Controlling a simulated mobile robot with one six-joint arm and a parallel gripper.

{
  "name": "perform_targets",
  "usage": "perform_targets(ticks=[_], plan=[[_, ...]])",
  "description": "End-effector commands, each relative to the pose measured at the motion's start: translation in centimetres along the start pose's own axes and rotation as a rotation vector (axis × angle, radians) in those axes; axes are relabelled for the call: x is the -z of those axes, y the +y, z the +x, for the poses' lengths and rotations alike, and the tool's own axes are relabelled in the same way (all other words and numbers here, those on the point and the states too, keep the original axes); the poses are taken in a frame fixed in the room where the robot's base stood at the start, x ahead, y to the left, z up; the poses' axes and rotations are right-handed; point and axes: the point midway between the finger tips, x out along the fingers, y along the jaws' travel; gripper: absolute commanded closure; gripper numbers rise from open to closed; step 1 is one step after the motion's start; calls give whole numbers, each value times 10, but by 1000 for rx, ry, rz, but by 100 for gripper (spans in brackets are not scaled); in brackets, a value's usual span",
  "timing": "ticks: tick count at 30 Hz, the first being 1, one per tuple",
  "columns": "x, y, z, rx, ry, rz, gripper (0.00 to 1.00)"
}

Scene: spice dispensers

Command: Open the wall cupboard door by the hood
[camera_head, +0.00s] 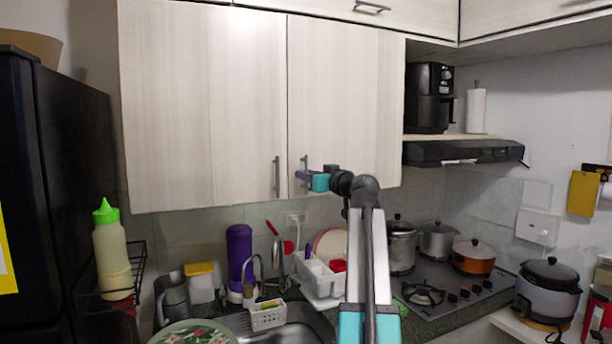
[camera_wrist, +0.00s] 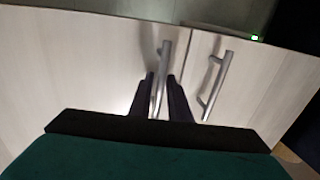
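The wall cupboard by the hood has two pale wood doors. The right door (camera_head: 345,95), next to the hood, looks closed, and its vertical metal bar handle (camera_head: 305,163) is near its lower left corner. My gripper (camera_head: 303,175) is at this handle, with its teal part to the right. In the wrist view, which looks upside down, my two dark fingers (camera_wrist: 160,85) stand on either side of the handle (camera_wrist: 164,55). A narrow gap shows between the fingers and the bar, so they look open around it. The fingers' lower parts are hidden behind the gripper body.
The left door (camera_head: 200,100) is closed, with its handle (camera_head: 276,177) close beside my gripper. The range hood (camera_head: 465,152) adjoins the right door's side, with a black appliance (camera_head: 428,98) above. A dish rack (camera_head: 320,275) and the stove (camera_head: 450,290) lie below.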

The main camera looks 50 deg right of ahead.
Motion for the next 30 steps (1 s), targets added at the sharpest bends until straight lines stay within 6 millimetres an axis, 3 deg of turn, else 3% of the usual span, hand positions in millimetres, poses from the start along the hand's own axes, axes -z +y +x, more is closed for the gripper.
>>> perform_targets(ticks=[4, 7, 20, 30], plan=[[0, 0, 0, 0, 0, 0, 85], [0, 0, 0, 0, 0, 0, 100], [-1, -1, -3, 8, 1, 0, 100], [-3, -3, -32, 79, 1, 0, 100]])
